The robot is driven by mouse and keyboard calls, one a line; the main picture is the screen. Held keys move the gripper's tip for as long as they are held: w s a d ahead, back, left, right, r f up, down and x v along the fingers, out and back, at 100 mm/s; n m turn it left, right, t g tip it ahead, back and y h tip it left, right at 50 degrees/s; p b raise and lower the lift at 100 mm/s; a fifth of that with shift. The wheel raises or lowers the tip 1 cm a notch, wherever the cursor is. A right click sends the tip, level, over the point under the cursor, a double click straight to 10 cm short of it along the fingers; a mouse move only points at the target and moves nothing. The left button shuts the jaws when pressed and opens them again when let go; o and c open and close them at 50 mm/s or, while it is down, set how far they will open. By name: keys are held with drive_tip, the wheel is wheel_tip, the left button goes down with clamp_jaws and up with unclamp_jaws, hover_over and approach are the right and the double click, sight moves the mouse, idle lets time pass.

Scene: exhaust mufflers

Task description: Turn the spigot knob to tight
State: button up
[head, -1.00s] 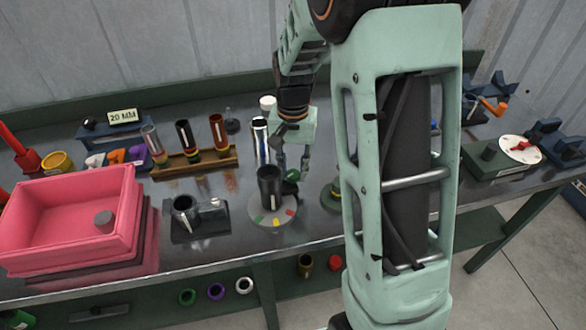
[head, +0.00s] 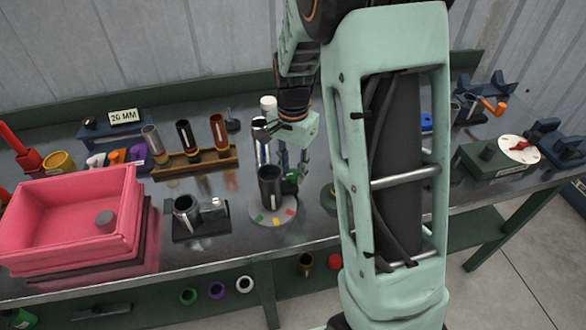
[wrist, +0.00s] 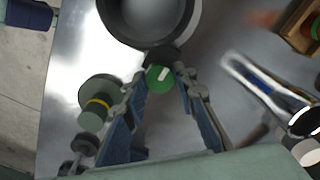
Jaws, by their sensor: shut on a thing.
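The spigot is a dark upright cylinder (head: 269,184) on a round pale base (head: 264,217) with green, yellow and red marks. It also shows from above as a dark round opening (wrist: 150,12) in the wrist view. Its green knob (wrist: 158,78) with a white bar mark sticks out of its side toward my gripper. My gripper (wrist: 162,84) has one finger on each side of the knob and is shut on it. In the head view my gripper (head: 293,172) is just right of and behind the cylinder, and the knob is mostly hidden there.
A metal fitting on a dark block (head: 187,215) and a pink bin (head: 70,215) stand to the left. A wooden rack (head: 195,160) with several tubes is behind. A stepped green part (wrist: 98,100) stands close beside my gripper. A dial box (head: 495,160) is at the right.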

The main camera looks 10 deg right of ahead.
sight(293, 173)
drive_tip(key=o, duration=1.2)
drive_tip(key=shift+c, duration=0.2)
wheel_tip(293, 173, up, 12)
drive_tip(key=shift+r, duration=0.1)
